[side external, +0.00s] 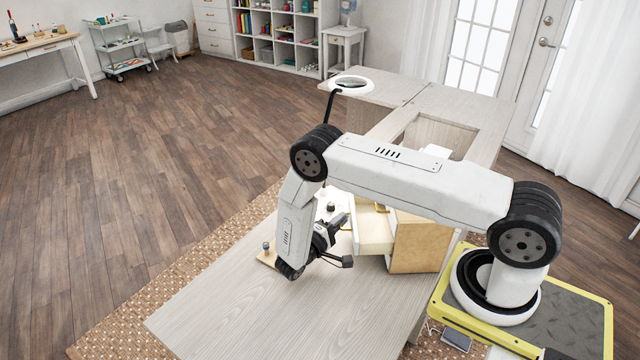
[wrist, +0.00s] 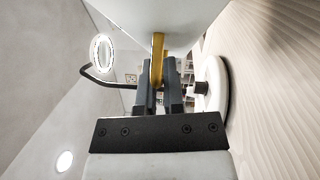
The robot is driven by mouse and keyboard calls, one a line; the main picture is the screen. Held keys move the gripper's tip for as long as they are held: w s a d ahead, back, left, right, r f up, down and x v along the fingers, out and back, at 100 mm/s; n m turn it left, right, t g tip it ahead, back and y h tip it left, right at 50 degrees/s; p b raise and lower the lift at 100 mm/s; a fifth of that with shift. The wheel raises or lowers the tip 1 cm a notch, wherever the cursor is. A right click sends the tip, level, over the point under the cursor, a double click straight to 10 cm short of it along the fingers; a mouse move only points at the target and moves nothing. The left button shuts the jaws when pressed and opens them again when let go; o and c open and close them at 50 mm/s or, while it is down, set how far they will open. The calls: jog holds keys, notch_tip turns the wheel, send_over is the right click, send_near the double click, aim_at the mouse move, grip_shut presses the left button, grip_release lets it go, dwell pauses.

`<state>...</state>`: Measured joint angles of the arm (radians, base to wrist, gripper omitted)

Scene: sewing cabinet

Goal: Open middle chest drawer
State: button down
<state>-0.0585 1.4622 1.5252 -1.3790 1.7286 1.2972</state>
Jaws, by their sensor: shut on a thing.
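The small tan wooden chest (side external: 420,245) stands on the pale tabletop, partly behind my arm. Its cream front part (side external: 374,232) faces left, toward my gripper. I cannot tell clearly how far any drawer stands out. My gripper (side external: 344,222) is low over the table in front of the chest. In the wrist view, my gripper's dark fingers (wrist: 158,98) are closed around a yellow bar handle (wrist: 157,58). The handle meets a smooth whitish drawer face (wrist: 155,14) at the top of that view. Which drawer it belongs to is hard to tell there.
A magnifier lamp (side external: 352,84) with a white ring rises behind my arm; its ring (wrist: 102,52) shows in the wrist view. A round white thing (wrist: 215,85) is close right of my fingers there. The tabletop (side external: 270,310) is clear in front.

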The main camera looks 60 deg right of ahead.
jog(key=shift+w+a, duration=0.2)
jog(key=shift+w, duration=0.1)
jog(key=c, duration=0.7)
grip_release()
jog(key=shift+c, duration=0.2)
jog(key=shift+a, duration=0.15)
jog(key=shift+w+a+f, duration=0.15)
jog(key=shift+w+a, duration=0.05)
jog(key=shift+a, duration=1.05)
jog(key=shift+w+a+f, duration=0.15)
jog(key=shift+a+f, duration=0.05)
jog(key=shift+a, duration=1)
jog(key=shift+w+a+f, duration=0.15)
jog(key=shift+w+a, duration=0.05)
jog(key=shift+a, duration=1.05)
jog(key=shift+r, duration=0.1)
